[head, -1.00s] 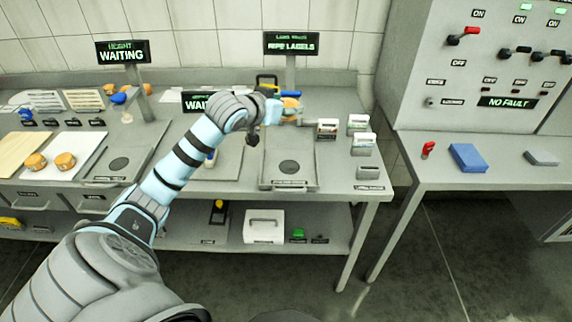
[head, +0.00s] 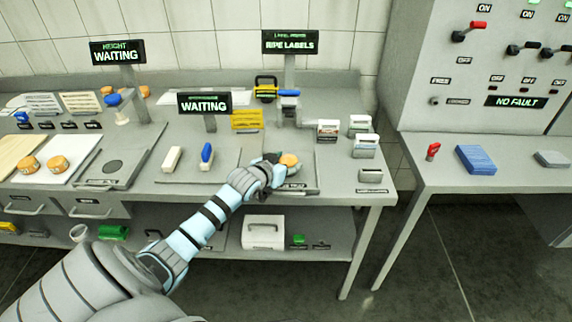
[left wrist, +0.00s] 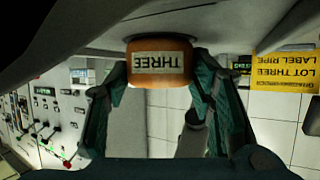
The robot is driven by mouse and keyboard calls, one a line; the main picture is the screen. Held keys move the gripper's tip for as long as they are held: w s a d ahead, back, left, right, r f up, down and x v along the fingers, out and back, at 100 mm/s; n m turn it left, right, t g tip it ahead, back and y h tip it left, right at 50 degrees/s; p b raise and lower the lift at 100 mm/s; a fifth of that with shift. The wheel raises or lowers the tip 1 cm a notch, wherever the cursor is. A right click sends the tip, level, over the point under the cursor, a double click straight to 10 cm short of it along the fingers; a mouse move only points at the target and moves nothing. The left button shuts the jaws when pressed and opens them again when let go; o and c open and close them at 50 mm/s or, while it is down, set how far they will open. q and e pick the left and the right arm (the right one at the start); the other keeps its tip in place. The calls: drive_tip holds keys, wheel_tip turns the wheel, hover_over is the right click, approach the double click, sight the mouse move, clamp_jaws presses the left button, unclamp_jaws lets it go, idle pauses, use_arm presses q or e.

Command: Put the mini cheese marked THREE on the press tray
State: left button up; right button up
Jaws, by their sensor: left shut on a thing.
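My left gripper (head: 281,162) is shut on a small orange cheese (head: 290,159). The left wrist view, upside down, shows the cheese (left wrist: 160,80) between the fingers, with a label reading THREE. In the head view the cheese is over the grey tray (head: 307,179) below the RIPE LABELS sign (head: 290,43). The gripper and cheese cover the tray's middle. The cheese is very low, close to the grey surface; I cannot tell whether it touches it. My right gripper is not in view.
Two orange cheeses (head: 59,164) lie on a white board at the left. A blue-handled stamp (head: 206,155) and a white block (head: 172,159) stand left of my arm. Label holders (head: 365,146) stand right of the tray. A yellow LOT THREE card (left wrist: 282,65) shows in the wrist view.

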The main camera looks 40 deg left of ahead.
use_arm(q)
drive_tip(key=shift+s, duration=0.1)
drive_tip(key=o, duration=1.2)
drive_tip(key=shift+r, duration=0.15)
drive_tip(key=p+v, duration=0.3)
drive_tip(key=v, duration=0.9)
drive_tip(key=shift+p, duration=0.35)
